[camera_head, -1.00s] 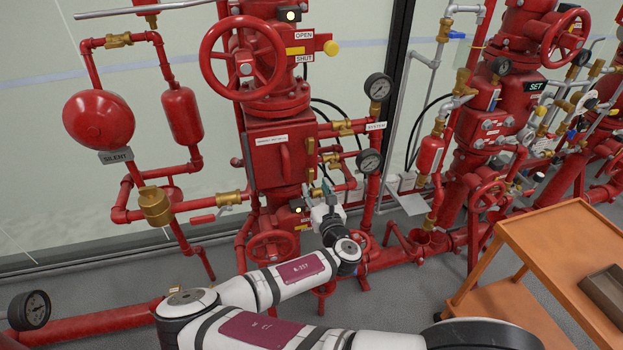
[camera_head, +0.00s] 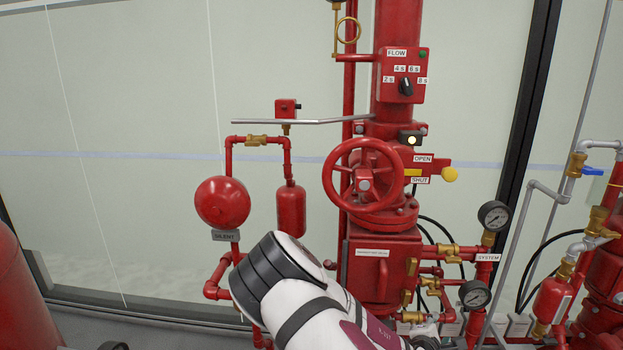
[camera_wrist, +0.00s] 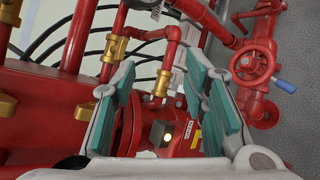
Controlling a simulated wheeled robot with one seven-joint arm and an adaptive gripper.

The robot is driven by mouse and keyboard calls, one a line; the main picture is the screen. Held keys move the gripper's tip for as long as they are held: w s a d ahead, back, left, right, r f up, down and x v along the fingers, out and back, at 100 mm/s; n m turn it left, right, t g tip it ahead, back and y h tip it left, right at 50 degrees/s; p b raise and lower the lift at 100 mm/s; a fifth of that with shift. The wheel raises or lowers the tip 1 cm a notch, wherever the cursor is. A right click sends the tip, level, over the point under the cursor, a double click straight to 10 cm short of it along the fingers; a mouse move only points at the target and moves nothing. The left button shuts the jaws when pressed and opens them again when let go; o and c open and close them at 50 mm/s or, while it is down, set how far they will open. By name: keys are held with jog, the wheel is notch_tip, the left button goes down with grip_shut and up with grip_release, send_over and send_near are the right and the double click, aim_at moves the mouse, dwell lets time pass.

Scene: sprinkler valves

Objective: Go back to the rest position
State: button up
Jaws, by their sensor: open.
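My gripper (camera_wrist: 170,105) shows in the wrist view with its teal-padded fingers spread apart and nothing between them. Beyond the fingers are red piping, a small lit indicator (camera_wrist: 160,134) and a brass fitting (camera_wrist: 162,84). In the head view my white arm is folded in the lower middle, in front of the red valve station's lower part, and my gripper is not visible there. The large red handwheel (camera_head: 364,184) stands above my arm, beside the OPEN and SHUT labels (camera_head: 422,169).
A red bell (camera_head: 222,202) with a SILENT tag is left of my arm. Two gauges (camera_head: 493,215) and brass fittings are close on the right. More red piping (camera_head: 598,275) stands at the far right. In the wrist view, a red wheel valve (camera_wrist: 253,66) lies right of the fingers.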

jog(key=s+a+r+m+g+y, duration=0.2)
jog(key=s+a+r+m+y, duration=0.3)
jog(key=r, duration=0.4)
jog(key=s+a+r+m+g+y, duration=0.3)
jog(key=s+a+r+m, duration=0.1)
jog(key=a+r+m, duration=0.5)
jog(key=s+d+r+m+b, duration=0.1)
jog(key=s+r+m, duration=0.1)
jog(key=s+r, duration=1.3)
jog(key=shift+s+r+m+b, duration=0.3)
jog(key=shift+s+r+m, duration=0.1)
jog(key=shift+s, duration=2.1)
jog(key=shift+d, duration=0.1)
jog(key=shift+c, duration=0.2)
